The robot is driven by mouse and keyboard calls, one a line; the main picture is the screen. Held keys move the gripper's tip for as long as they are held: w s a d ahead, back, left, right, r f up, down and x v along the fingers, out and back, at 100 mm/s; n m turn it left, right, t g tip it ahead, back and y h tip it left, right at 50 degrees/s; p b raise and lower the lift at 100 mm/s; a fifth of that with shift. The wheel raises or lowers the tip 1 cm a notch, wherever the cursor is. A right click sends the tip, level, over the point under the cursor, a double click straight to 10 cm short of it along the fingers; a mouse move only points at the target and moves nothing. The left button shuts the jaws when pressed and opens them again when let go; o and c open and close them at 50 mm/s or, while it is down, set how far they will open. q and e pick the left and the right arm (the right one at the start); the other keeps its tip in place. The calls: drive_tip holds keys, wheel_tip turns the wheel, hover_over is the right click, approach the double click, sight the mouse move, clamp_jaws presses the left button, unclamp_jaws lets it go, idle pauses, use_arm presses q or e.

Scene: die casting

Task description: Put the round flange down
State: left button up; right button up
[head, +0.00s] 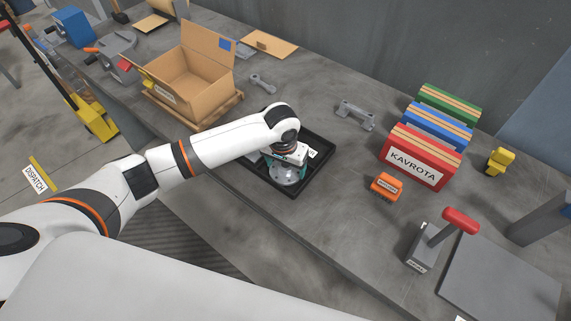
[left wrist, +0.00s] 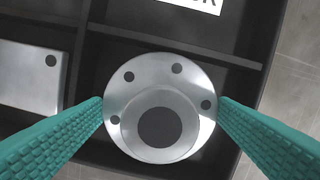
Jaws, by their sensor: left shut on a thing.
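The round flange (left wrist: 184,84) is a silver metal disc with a raised hub, a dark centre bore and several bolt holes. My left gripper (left wrist: 160,104) has its two teal fingers on either side of it, shut on its rim. In the head view the flange (head: 287,175) shows below my left gripper (head: 291,160), over the black tray (head: 318,172). In the left wrist view the flange is over a tray compartment; whether it touches the tray floor I cannot tell. My right gripper does not show.
A flat grey metal part (left wrist: 30,78) lies in the tray compartment to the left. An open cardboard box (head: 188,85) stands behind my left arm.

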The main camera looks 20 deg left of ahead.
sight(283, 169)
use_arm(q)
drive_tip(key=shift+f, duration=0.1)
drive_tip(key=shift+f, duration=0.15)
drive_tip(key=o, duration=1.2)
drive_tip(key=shift+f, duration=0.1)
drive_tip(key=r, duration=0.4)
drive_tip(key=s+r, duration=0.1)
drive_tip(key=r, duration=0.7)
drive_tip(key=shift+s+r, duration=0.2)
drive_tip(key=shift+s, duration=0.05)
